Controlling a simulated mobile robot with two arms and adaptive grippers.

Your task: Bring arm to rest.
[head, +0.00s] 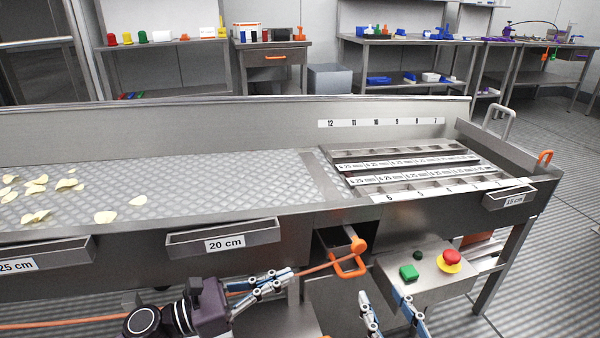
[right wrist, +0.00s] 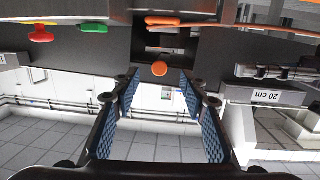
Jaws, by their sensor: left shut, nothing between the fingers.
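My left gripper (head: 286,275) is at the bottom centre of the head view, in front of the machine, with its blue-and-white fingers pointing right. It is shut and empty. My right gripper (head: 380,296) is at the bottom edge, to the right of the left one, and only its fingers show there. In the right wrist view its two fingers (right wrist: 160,80) stand wide apart with nothing between them. An orange knob (right wrist: 160,69) shows beyond the gap.
The steel conveyor (head: 230,185) carries several chips (head: 105,216). A control box holds a green button (head: 408,272) and a red stop button (head: 452,257).

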